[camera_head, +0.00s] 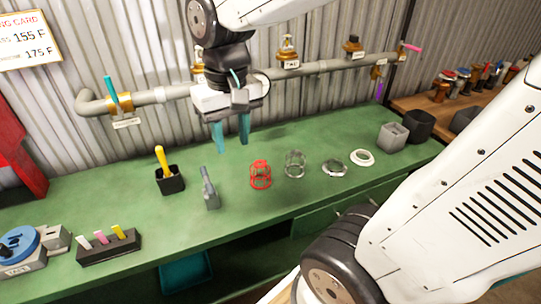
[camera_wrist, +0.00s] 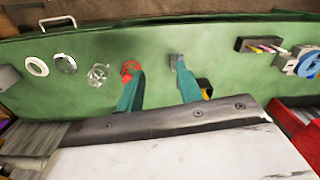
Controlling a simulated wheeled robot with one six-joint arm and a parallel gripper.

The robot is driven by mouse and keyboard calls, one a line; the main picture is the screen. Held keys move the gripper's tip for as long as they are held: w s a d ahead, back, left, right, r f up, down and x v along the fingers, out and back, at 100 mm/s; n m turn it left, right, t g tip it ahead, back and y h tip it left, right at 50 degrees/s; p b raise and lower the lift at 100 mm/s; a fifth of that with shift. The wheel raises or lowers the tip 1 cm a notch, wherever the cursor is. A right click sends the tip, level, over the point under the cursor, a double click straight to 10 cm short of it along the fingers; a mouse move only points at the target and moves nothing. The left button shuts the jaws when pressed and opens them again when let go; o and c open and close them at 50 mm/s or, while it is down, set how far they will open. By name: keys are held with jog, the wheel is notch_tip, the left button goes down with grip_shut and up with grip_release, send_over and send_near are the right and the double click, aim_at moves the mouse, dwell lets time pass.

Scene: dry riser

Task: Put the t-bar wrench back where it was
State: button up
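My gripper (camera_head: 232,146) hangs above the green bench with its two teal fingers pointing down, apart and with nothing seen between them. In the wrist view the fingers (camera_wrist: 159,72) also stand wide apart. A grey upright tool (camera_head: 209,188) stands on the bench below and in front of the gripper; it may be the t-bar wrench, but its shape is too small to be sure. It shows near the right fingertip in the wrist view (camera_wrist: 175,60). A yellow-handled item (camera_head: 161,158) leans in a black cup (camera_head: 170,181) left of the grey tool.
A red wire cage (camera_head: 260,175), a clear cage (camera_head: 295,164), a metal ring (camera_head: 334,168) and a white ring (camera_head: 362,158) stand right of the grey tool. A dark block (camera_head: 108,248) with coloured tabs is front left. A pipe (camera_head: 325,67) with valves runs behind.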

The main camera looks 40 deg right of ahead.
jog(key=s+d+n+t, duration=0.1)
jog(key=s, duration=0.9)
jog(key=shift+s+r+n, duration=0.25)
jog(key=shift+n, duration=0.05)
